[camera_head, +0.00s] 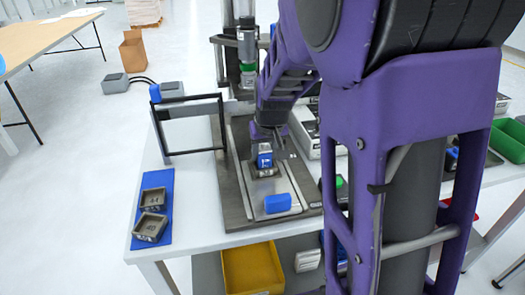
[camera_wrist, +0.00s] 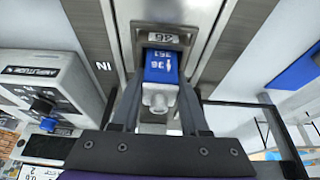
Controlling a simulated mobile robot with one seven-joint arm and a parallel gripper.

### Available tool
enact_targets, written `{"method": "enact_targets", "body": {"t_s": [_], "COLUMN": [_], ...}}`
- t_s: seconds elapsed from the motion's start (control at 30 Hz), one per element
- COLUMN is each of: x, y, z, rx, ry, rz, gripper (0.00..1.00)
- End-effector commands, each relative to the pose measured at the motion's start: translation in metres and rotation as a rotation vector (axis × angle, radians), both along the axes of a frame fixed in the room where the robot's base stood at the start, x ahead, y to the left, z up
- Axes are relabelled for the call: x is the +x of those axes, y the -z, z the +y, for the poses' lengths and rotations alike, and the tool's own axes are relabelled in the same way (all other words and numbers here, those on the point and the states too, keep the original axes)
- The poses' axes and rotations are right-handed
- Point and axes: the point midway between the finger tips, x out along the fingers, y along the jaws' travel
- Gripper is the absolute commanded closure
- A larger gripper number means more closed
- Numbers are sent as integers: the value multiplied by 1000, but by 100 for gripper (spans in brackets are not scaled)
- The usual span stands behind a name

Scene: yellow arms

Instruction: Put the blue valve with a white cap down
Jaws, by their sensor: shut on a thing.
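The blue valve with a white cap (camera_wrist: 161,68) is between my gripper's fingers in the wrist view, its pale cap end (camera_wrist: 158,98) toward the camera. My gripper (camera_wrist: 160,60) is shut on it. In the head view the valve (camera_head: 265,160) shows as a small blue block under my gripper (camera_head: 265,148). It is at a small grey fixture (camera_head: 264,173) on the grey plate of the workstation (camera_head: 240,185). I cannot tell whether it is touching the fixture. In the wrist view a numbered label (camera_wrist: 161,39) shows just beyond the valve.
A separate blue block (camera_head: 278,203) lies nearer on the plate. A blue mat (camera_head: 139,240) with two grey trays is at the left. A black frame (camera_head: 190,148) stands behind it. A press column (camera_head: 246,50) rises at the back, and a control box (camera_wrist: 45,90) is beside the plate.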

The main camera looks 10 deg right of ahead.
Motion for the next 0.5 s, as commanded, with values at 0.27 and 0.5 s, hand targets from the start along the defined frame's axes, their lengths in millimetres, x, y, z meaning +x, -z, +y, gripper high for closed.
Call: {"method": "enact_targets", "body": {"t_s": [0.27, 0.5], "x": [0, 0], "y": [3, -1], "z": [0, 0], "rx": [0, 0], "ry": [0, 0], "rz": [0, 1], "gripper": [34, 26]}}
